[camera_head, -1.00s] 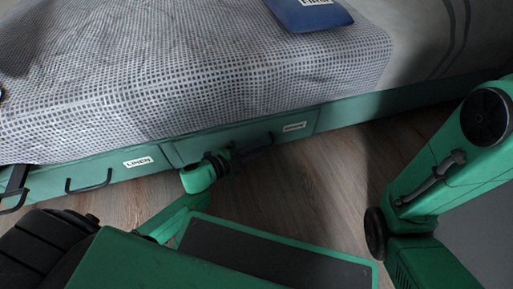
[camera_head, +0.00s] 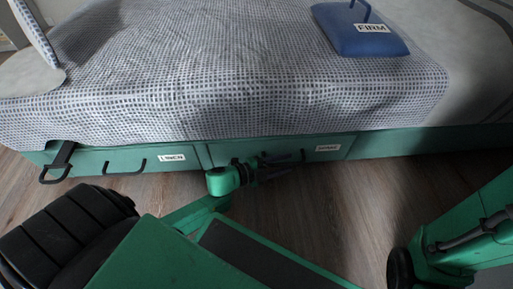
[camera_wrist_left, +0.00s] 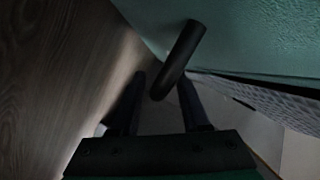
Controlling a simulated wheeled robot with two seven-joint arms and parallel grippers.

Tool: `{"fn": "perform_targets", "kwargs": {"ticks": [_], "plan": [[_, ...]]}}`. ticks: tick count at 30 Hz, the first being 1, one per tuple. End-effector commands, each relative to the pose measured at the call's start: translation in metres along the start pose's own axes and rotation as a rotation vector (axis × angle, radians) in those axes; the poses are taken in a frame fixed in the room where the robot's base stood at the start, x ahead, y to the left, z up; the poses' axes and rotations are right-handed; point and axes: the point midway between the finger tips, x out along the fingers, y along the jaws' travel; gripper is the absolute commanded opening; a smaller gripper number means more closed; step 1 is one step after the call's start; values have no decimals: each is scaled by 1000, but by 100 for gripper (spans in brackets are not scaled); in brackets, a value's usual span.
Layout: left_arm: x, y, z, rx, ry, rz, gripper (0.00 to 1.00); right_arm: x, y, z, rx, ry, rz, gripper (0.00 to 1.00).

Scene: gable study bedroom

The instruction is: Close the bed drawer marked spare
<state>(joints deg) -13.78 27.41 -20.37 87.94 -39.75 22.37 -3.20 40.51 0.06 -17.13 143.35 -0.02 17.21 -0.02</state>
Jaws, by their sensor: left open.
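The spare drawer (camera_head: 232,151) is the right one of two green fronts under the bed in the head view. Its small white label (camera_head: 328,148) is too blurred to read surely. The front looks nearly flush with the bed frame; I cannot tell whether a small gap remains. My left gripper (camera_head: 280,166) is open right at this front, by its dark handle. In the left wrist view a dark handle bar (camera_wrist_left: 180,58) reaches toward the space between the two open fingers (camera_wrist_left: 160,100). My right arm shows at the right, but its gripper is out of view.
The linen drawer (camera_head: 172,158) with a dark handle (camera_head: 124,168) is left of the spare one. A black bracket (camera_head: 60,163) juts out at the far left. A blue cushion (camera_head: 362,32) marked FIRM lies on the bed. Wood floor (camera_head: 345,205) is clear in front.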

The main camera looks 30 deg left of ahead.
Motion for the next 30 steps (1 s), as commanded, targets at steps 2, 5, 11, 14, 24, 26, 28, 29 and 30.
{"fn": "perform_targets", "kwargs": {"ticks": [2,5,11,14,24,26,28,29,30], "plan": [[-14,-4,-2,-1,-3,3,46,11,2,4,0,0,1,0],[-37,-5,-3,-3,-4,3,46,23,5,10,1,-3,2,0],[-85,-6,-3,-1,-5,2,46,43,10,20,2,-10,5,0],[-109,-6,-3,-1,-6,2,46,51,13,26,3,-18,7,0],[-138,-2,1,3,-3,-2,46,55,15,31,5,-24,10,0],[-138,-2,1,3,-3,-2,46,55,15,31,6,-24,10,0],[-138,-2,1,3,-4,-2,46,55,15,31,6,-24,10,0],[-138,-1,1,3,-3,-2,46,55,14,31,6,-24,10,0],[-137,-2,1,3,-3,-2,46,55,14,31,6,-24,10,0]]}}
